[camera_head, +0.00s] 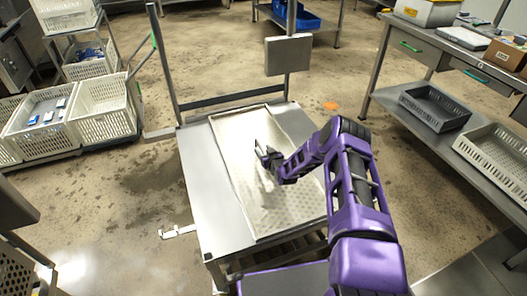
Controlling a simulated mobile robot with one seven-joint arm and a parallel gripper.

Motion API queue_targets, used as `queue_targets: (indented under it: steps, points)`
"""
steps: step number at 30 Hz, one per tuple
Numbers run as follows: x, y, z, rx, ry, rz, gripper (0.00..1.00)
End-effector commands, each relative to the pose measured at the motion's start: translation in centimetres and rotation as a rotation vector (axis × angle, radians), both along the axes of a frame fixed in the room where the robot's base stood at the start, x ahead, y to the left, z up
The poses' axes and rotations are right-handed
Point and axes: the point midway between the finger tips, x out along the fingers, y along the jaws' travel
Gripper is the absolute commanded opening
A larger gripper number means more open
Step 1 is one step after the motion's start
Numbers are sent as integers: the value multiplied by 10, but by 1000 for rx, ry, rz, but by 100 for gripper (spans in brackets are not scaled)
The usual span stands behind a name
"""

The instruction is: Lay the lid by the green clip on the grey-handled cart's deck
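A flat, light perforated sheet with a raised rim, which looks like the lid (240,205), lies on the metal deck (205,185) of a cart in the middle of the view. The cart has a grey upright frame (232,101) at its far end. My gripper (262,148) is over the sheet's middle, at the end of my purple arm. A small pale shape shows at its fingertips; I cannot tell whether it is a finger or a held part, or whether the gripper touches the sheet. I cannot make out a green clip on the sheet.
White crates (103,105) stand at the left, near a bar with green marks (154,41). A grey panel (288,55) is mounted at the cart's far end. A bench on the right carries a dark crate (435,108) and a pale crate (495,155). Floor left of the cart is mostly clear.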

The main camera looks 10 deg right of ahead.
Motion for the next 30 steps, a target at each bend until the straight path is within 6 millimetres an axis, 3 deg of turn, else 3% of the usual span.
queue_targets:
  steps: [7, 14, 30]
  points:
    - [-4, 1, -6, 0, 13, 1, 52]
    - [-17, -2, 4, 0, 9, 2, 52]
    - [-118, -24, 43, 0, 6, 0, 52]
